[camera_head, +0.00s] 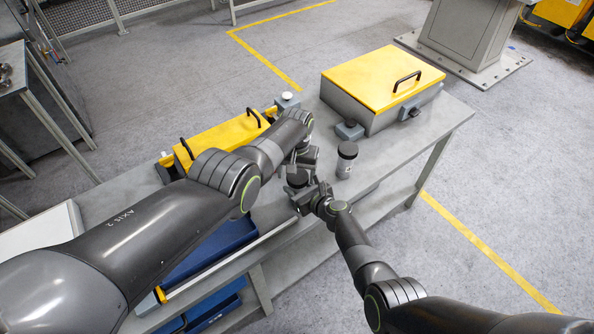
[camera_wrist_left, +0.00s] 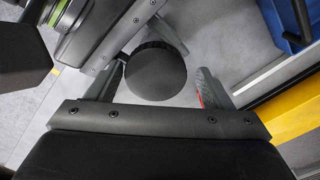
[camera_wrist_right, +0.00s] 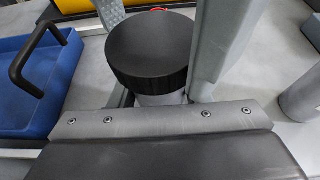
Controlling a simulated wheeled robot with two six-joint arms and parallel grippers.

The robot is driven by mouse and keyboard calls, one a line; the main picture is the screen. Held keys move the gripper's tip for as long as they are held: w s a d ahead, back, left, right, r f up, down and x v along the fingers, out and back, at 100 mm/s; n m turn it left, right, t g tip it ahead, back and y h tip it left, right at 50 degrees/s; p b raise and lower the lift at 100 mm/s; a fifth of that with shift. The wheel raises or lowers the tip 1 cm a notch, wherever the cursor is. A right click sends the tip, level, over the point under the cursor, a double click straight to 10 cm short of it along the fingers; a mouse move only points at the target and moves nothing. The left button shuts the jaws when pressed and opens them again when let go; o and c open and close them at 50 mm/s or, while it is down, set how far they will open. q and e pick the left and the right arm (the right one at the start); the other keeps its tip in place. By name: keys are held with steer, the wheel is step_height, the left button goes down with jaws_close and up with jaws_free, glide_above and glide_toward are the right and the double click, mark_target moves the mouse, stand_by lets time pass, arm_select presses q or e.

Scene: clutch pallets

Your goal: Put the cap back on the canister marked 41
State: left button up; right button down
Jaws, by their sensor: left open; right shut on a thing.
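A canister (camera_wrist_right: 165,98) with a grey body stands between the fingers of my right gripper (camera_head: 306,192), which is shut on it below a wide black ribbed cap (camera_wrist_right: 150,48). The cap sits on top of the canister; whether it is fully seated I cannot tell. In the left wrist view the round cap (camera_wrist_left: 155,74) lies between the spread fingers of my open left gripper (camera_wrist_left: 160,86). In the head view the cap (camera_head: 297,177) is partly hidden between the grippers. A second canister (camera_head: 344,167) with a black top stands to the right. I cannot read any number.
The grey bench (camera_head: 405,130) holds a yellow-lidded box (camera_head: 375,75) at the back right and a long yellow lid with black handles (camera_head: 225,134) at the left. Blue trays (camera_head: 205,250) are at the front left. The bench right of the second canister is clear.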

arm_select(q)
steer(key=shift+d+r, duration=0.3)
steer(key=shift+r, duration=0.35)
steer(key=shift+a+r, duration=0.2)
steer(key=shift+r, duration=1.45)
steer(key=shift+c, duration=0.4)
steer(key=n, duration=0.1)
steer(key=r+n, duration=0.1)
steer(key=n, duration=0.2)
steer(key=shift+r+n, duration=0.35)
steer(key=shift+n, duration=0.05)
steer(key=n, duration=0.1)
steer(key=r+n, duration=0.1)
steer(key=n, duration=0.3)
steer(key=shift+r, duration=0.35)
steer(key=shift+f, duration=4)
